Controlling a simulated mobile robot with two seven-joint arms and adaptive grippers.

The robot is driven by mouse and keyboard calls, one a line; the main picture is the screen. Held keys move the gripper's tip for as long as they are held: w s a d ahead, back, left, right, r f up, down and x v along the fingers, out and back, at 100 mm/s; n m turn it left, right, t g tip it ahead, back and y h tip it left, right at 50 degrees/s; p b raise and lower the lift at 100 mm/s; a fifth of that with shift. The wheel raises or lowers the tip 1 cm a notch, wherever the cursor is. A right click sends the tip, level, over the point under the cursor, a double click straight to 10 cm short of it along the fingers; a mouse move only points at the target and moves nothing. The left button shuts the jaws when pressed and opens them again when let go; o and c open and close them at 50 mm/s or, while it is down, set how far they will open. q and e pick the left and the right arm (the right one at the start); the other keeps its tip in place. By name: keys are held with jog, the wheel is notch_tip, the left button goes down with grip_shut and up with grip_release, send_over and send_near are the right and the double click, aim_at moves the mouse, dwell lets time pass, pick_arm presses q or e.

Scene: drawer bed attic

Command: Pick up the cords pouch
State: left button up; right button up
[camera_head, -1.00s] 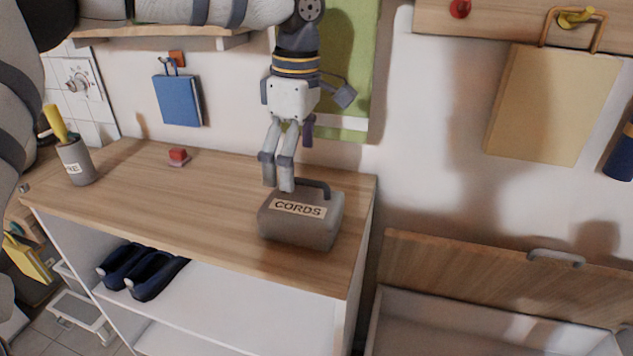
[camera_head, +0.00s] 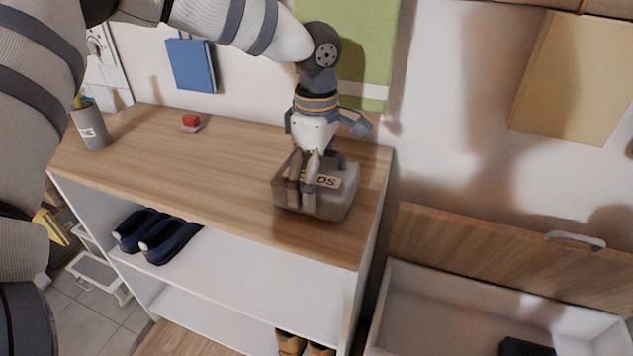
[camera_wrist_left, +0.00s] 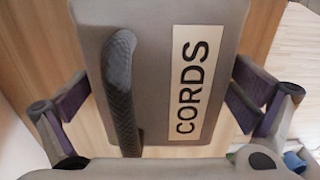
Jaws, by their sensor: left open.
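The grey cords pouch (camera_head: 337,203) stands on the wooden top of the shelf unit, near its right end. It has a pale "CORDS" label, partly hidden by my fingers in the head view, and a dark strap handle. My left gripper (camera_head: 302,203) points down at the pouch, its fingers overlapping the pouch's front left part in that view. In the left wrist view the pouch (camera_wrist_left: 155,70) fills the middle, handle and label facing the camera. The open fingers of my left gripper (camera_wrist_left: 163,105) lie on either side of it, with no clear grip. My right gripper is not in view.
The shelf unit's wooden top (camera_head: 210,160) is mostly clear, with a small red item (camera_head: 191,122) at the back and a labelled cup (camera_head: 90,128) at the left. Dark shoes (camera_head: 157,234) sit on the shelf below. An open chest (camera_head: 480,312) stands at the right.

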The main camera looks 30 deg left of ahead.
pick_arm(q)
jog(key=c, duration=1)
jog(key=shift+r, duration=0.15)
